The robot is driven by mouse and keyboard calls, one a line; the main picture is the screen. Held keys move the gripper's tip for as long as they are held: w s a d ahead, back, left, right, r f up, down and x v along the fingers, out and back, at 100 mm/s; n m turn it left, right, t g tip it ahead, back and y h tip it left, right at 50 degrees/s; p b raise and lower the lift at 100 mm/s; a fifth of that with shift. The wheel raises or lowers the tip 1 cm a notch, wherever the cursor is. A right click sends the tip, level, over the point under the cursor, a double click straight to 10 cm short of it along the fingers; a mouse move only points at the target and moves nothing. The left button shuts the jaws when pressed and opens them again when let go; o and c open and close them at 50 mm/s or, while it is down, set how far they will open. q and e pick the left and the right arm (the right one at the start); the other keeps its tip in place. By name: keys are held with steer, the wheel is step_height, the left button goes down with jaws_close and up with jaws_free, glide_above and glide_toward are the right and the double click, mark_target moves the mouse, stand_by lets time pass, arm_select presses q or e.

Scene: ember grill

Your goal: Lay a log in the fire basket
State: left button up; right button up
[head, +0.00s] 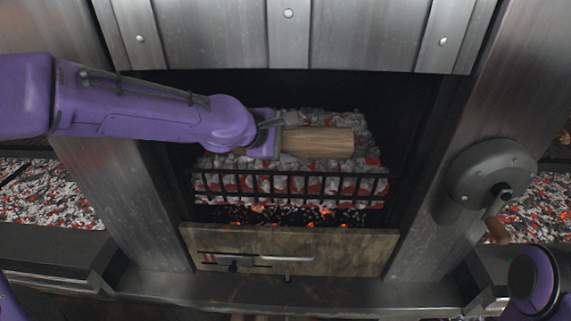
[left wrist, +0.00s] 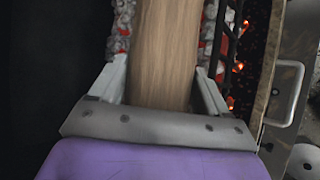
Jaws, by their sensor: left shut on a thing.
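A light brown log (head: 318,142) lies level across the top of the coals in the head view. My left gripper (head: 283,135) is shut on its left end. In the left wrist view the log (left wrist: 165,55) runs straight out between the two fingers (left wrist: 165,90). The fire basket (head: 290,187) is a black barred rack filled with grey and red glowing coals. The log is over the basket, behind its front bars; I cannot tell whether it touches the coals. My right gripper is not in view.
A raised metal door (head: 365,35) hangs above the opening. A stone-coloured front panel (head: 330,248) with metal handles is below the basket. A round crank wheel (head: 490,172) with a wooden handle is on the right post. Coal beds (head: 50,192) flank both sides.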

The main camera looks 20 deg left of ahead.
arm_select(q)
steer(key=shift+w+a+r+b, duration=0.1)
steer(key=shift+w+a+b, duration=0.15)
steer(key=shift+b, duration=0.95)
steer(key=shift+w+a+b, duration=0.25)
steer(key=shift+w+b, duration=0.6)
steer(key=shift+b, duration=0.4)
steer(key=w+f, duration=0.1)
steer(key=w, duration=0.2)
steer(key=w+a+f+p, duration=0.1)
steer(key=w, duration=0.2)
steer(key=w+a+f, duration=0.1)
steer(key=w, duration=0.2)
steer(key=shift+a+f, duration=0.25)
steer(key=shift+f, duration=0.15)
steer(key=shift+w+a+f, duration=0.1)
steer(key=shift+w+f, duration=0.35)
steer(key=shift+f, duration=0.15)
steer(key=o, duration=1.6)
steer(key=shift+o, duration=0.5)
steer(key=shift+s, duration=0.1)
